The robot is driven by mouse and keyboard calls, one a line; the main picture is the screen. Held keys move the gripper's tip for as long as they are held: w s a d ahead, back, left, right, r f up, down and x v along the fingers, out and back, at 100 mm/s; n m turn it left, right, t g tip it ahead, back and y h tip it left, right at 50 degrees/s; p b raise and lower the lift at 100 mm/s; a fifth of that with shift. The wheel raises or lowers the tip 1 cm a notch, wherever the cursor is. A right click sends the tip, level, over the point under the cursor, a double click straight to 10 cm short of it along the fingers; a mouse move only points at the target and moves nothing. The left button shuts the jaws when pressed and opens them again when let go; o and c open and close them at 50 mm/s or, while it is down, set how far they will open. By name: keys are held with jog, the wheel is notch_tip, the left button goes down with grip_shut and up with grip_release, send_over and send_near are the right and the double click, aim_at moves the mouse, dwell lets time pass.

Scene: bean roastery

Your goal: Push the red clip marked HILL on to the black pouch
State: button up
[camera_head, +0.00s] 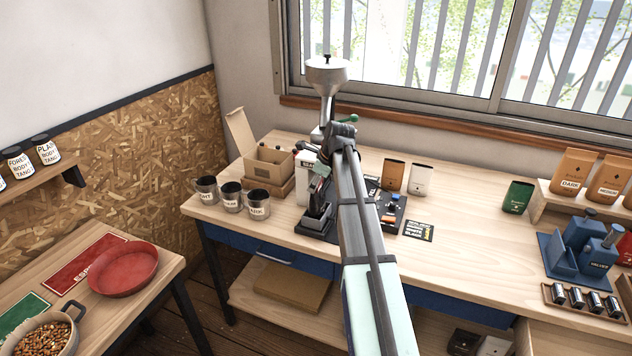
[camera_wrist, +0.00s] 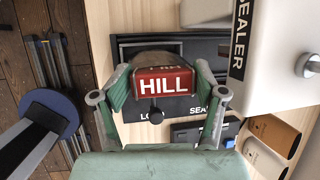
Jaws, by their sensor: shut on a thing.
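The red clip marked HILL (camera_wrist: 166,83) sits between the two green fingers of my gripper (camera_wrist: 164,72) in the wrist view, its white letters facing the camera. My gripper is shut on it. Dark surfaces lie behind and below the clip, with partly covered white lettering. I cannot pick out the black pouch for certain among them; the clip and fingers cover part of that area. I cannot tell whether the clip touches anything there. In the head view my gripper (camera_head: 322,168) is over the bench beside the grinder, and the clip is too small and hidden to make out.
The white sealer (camera_wrist: 268,45) stands close at the right of the fingers. A brown pouch (camera_head: 393,175) and a white pouch (camera_head: 421,179) stand at the bench's back. Several dark cups (camera_head: 231,196) and an open carton (camera_head: 268,165) stand to the left.

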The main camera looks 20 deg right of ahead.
jog(key=shift+o, duration=0.3)
jog(key=shift+s+f, duration=0.1)
jog(key=shift+f, duration=0.35)
jog(key=shift+o, duration=0.7)
jog(key=shift+d+f, duration=0.1)
jog(key=shift+f, duration=0.2)
jog(key=shift+o, duration=0.3)
jog(key=shift+f, duration=0.1)
jog(key=o, duration=0.9)
jog(key=shift+w, duration=0.2)
jog(key=shift+o, duration=0.2)
jog(key=shift+r, duration=0.2)
jog(key=shift+r+p, duration=2.6)
jog(key=shift+r, duration=0.9)
